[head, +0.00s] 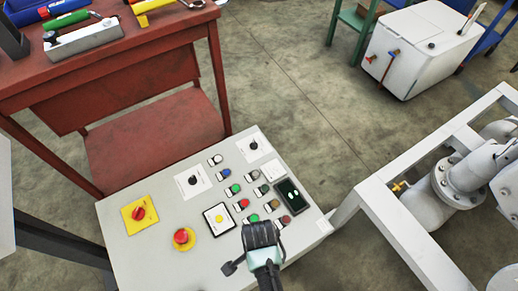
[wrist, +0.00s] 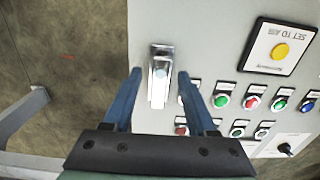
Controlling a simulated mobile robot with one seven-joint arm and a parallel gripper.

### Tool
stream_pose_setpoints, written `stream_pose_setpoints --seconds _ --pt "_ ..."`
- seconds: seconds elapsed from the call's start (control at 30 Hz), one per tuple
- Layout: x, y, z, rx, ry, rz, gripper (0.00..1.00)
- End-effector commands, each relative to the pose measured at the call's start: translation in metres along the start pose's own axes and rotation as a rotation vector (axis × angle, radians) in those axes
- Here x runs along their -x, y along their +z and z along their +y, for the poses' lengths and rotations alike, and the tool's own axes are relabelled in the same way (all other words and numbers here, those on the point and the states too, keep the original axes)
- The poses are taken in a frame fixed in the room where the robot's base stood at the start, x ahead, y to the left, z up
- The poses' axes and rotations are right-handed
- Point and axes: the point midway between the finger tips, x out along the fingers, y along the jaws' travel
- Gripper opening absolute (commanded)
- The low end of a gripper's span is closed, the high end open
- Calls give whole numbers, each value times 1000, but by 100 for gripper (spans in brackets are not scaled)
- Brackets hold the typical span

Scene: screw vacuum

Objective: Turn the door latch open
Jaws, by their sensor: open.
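The door latch (wrist: 158,88) is a narrow silver metal handle on a plate, near the left edge of the grey control panel (wrist: 215,60) in the wrist view. My gripper (wrist: 160,73) is open, with one blue finger on each side of the latch. I cannot tell whether the fingers touch it. In the head view my gripper (head: 262,238) is over the lower right part of the panel (head: 165,265), and the latch is hidden there.
Several buttons, a dark display (head: 291,196), a red emergency stop (head: 182,237) and a yellow-plated red switch (head: 138,213) are on the panel. A red workbench (head: 150,45) with tools stands behind left. A white pipe frame (head: 400,225) is at right. Open floor lies between.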

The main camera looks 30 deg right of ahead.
Motion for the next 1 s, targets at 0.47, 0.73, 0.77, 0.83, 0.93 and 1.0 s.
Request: stream_pose_setpoints --seconds 0.47,0.73,0.77,0.83,0.93,1.0 --pt "-1 0 0 0 -1 0 25" --pt "-1 0 0 0 0 0 0" --pt "-1 0 0 0 0 0 0" --pt "-1 0 0 0 0 0 0" --pt "-1 0 0 0 0 0 0" --pt "-1 0 0 0 0 0 0"
